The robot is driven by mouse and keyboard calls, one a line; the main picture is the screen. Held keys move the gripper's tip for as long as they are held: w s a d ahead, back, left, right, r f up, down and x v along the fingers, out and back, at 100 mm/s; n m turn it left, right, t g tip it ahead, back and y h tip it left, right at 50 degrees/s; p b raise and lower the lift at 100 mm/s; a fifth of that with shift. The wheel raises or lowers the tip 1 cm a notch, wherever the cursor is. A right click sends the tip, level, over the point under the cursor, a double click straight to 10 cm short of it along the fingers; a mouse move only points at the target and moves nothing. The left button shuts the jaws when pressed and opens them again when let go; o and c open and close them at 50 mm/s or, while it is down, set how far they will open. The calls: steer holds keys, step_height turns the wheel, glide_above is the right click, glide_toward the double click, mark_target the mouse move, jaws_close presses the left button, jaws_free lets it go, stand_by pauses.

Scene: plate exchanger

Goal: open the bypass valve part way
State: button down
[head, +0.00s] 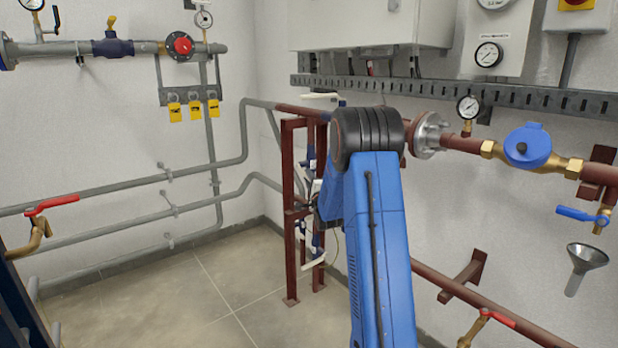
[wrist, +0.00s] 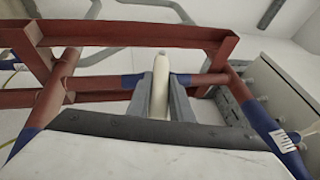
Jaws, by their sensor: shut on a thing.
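In the wrist view my gripper (wrist: 161,98) has its two grey fingers shut on a white lever handle (wrist: 160,76), one finger on each side. The handle stands in front of a red-brown pipe with a blue band (wrist: 131,81). I cannot read a label that names it as the bypass valve, and its valve body is hidden. In the head view my blue arm reaches to the red-brown frame (head: 289,240), and my gripper there is small and partly hidden. White levers show at the frame's top (head: 320,96) and near its foot (head: 314,264).
Grey pipes (head: 110,196) run along the left wall, with a red-handled valve (head: 52,205) at the near left. Red-brown pipes with a blue-capped fitting (head: 527,146) and a funnel (head: 586,258) are on the right. Tiled floor (head: 200,290) is free left of the frame.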

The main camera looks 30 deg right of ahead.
steer(key=c, duration=1.6)
jaws_free()
steer(key=v, duration=1.7)
steer(key=shift+s+f, duration=0.2)
steer(key=shift+c, duration=0.2)
